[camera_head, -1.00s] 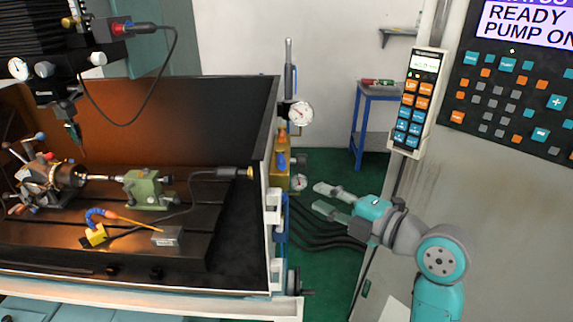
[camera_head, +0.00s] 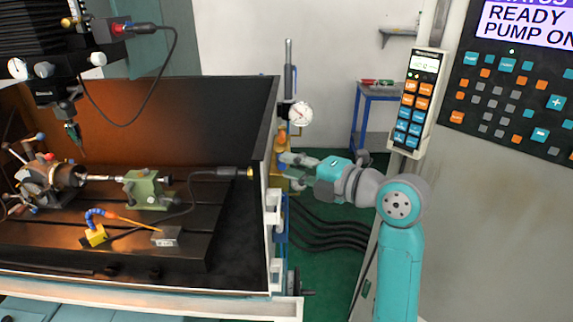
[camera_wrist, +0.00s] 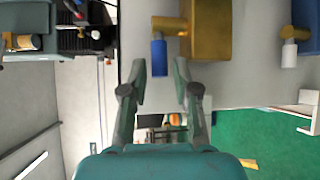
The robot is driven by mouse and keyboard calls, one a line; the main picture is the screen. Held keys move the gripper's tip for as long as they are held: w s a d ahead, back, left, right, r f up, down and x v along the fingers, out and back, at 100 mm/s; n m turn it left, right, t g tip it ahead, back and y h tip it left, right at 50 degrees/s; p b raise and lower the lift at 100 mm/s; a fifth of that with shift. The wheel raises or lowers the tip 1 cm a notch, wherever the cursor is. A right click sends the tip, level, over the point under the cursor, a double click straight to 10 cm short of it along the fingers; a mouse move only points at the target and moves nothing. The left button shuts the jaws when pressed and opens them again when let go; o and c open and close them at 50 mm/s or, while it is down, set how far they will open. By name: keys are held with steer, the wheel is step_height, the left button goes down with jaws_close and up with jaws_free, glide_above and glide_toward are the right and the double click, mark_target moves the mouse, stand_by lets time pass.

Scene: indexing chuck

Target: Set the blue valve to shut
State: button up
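The blue valve handle (camera_wrist: 159,57) shows in the wrist view, hanging from a brass-yellow body (camera_wrist: 207,30). My gripper (camera_wrist: 160,75) is open, with one finger on each side of the handle in the picture. I cannot tell how far the handle reaches between the fingertips, and no contact is clear. In the head view my gripper (camera_head: 287,165) is at the yellow valve block (camera_head: 275,181), beside the machine's right edge. Its fingers largely cover the blue handle there.
A round dial gauge (camera_head: 300,113) stands above my gripper. The machine's side wall (camera_head: 268,215) is close on the left. Black hoses (camera_head: 325,230) run below, over green floor.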

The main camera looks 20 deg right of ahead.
steer(key=shift+x, duration=1)
jaws_close()
steer(key=shift+a, duration=0.15)
steer(key=shift+m+t+h, duration=0.4)
steer(key=shift+m+h, duration=0.1)
steer(key=shift+h, duration=0.1)
jaws_free()
